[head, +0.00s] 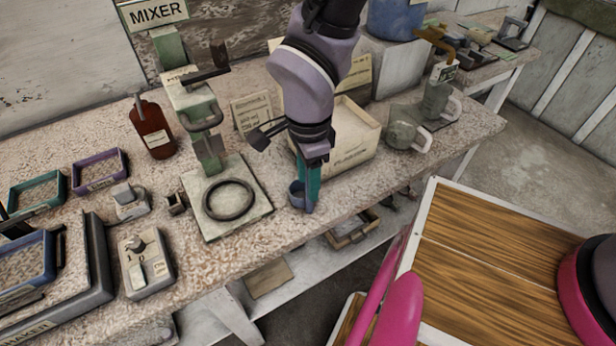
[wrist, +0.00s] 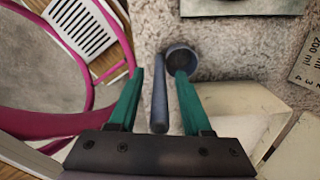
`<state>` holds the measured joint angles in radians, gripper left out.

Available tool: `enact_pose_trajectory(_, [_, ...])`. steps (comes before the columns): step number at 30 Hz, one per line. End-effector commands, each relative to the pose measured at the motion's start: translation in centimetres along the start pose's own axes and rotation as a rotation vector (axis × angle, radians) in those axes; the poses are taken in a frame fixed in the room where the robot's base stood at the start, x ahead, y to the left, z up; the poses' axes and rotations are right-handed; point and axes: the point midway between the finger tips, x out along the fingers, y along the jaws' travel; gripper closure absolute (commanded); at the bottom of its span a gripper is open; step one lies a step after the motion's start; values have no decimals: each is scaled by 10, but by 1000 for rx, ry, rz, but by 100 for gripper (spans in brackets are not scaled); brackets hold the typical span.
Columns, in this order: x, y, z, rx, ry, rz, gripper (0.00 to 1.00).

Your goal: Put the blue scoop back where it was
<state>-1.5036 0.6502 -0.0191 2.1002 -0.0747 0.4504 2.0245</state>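The blue scoop (head: 296,193) is at the front of the speckled worktop, to the right of the mixer's base plate. In the wrist view its round cup (wrist: 183,55) lies by the right fingertip, and its blue-grey handle (wrist: 160,108) runs between the two fingers. My gripper (head: 309,207) points down at the scoop with its teal fingers. In the wrist view my gripper (wrist: 159,72) is open, with a gap on each side of the handle. In the head view the fingers partly hide the scoop.
A cream box (head: 352,150) stands close behind my gripper. The mixer (head: 208,150) with a dark ring (head: 230,200) on its plate stands to the left. A brown bottle (head: 153,128) is further left. Grey-green mugs (head: 407,130) stand to the right. The worktop's front edge is near.

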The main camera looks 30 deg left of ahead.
Motion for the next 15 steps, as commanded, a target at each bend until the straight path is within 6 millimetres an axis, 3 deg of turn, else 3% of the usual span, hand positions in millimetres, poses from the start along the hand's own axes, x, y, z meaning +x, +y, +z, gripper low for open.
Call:
enact_pose_trajectory(8, [-6,0,0,-1,-1,-2,51])
enact_pose_trajectory(15, [-48,-1,1,-2,-3,-5,51])
